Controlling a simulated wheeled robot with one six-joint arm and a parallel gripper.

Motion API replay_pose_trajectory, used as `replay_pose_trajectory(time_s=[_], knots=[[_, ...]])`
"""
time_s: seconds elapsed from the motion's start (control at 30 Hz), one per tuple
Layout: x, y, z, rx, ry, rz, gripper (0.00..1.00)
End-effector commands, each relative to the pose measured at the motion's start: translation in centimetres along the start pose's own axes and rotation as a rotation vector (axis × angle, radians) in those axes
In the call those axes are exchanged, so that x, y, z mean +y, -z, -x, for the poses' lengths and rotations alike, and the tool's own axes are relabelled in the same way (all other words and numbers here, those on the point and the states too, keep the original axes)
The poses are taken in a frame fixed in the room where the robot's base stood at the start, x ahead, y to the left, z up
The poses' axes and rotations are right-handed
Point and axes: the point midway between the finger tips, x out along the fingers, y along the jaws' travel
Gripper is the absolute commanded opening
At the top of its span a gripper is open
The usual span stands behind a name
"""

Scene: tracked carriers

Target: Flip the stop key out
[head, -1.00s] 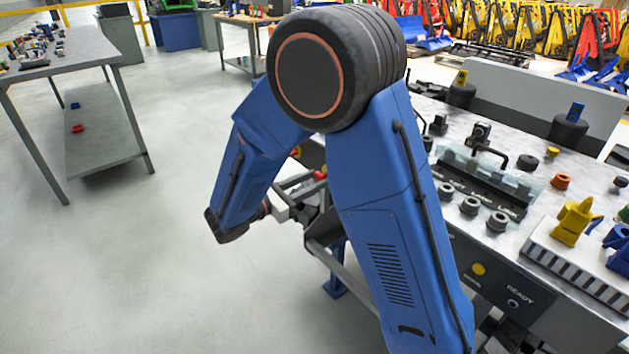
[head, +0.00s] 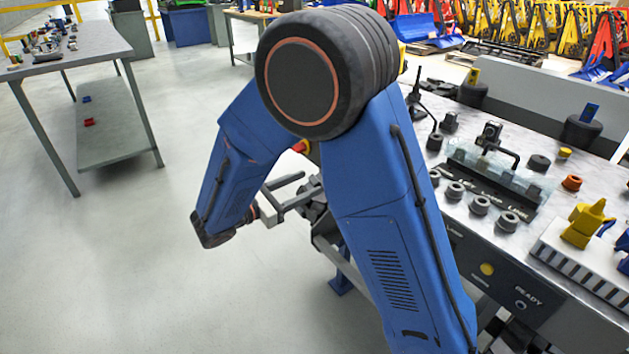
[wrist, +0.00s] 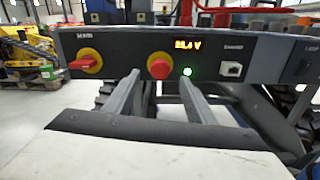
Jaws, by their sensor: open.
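In the wrist view, a dark panel faces me. It carries a red mushroom button (wrist: 159,67) on a yellow base and a red-and-yellow rotary switch (wrist: 89,63) labelled MAIN. I cannot make out which part is the stop key. My gripper (wrist: 161,78) is open and empty, its two grey fingers pointing at the panel. The red button shows between and beyond the fingertips; contact is not visible. In the head view my gripper (head: 306,187) is beside the bench's left end, partly hidden by my arm. A red-and-yellow control (head: 302,146) peeks out behind my arm.
The panel has a lit voltage display (wrist: 187,46), a green light (wrist: 187,71) and a port (wrist: 232,70). The bench (head: 520,220) holds several fixtures and a yellow clamp-like part (head: 586,222). A grey table (head: 110,42) stands left; the floor between is clear.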

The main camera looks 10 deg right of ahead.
Motion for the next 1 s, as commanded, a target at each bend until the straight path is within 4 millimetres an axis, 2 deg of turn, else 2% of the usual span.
replay_pose_trajectory(time_s=[0.3, 0.5, 0.7, 1.0], knots=[[0.0, 0.1, 6.6, 0.001, -0.004, 0.000, 0.51], [0.0, 0.1, 9.9, 0.000, -0.003, 0.001, 0.51], [0.0, 0.0, 11.8, 0.000, -0.001, 0.001, 0.51], [0.0, 0.0, 12.2, 0.000, 0.000, 0.001, 0.51]])
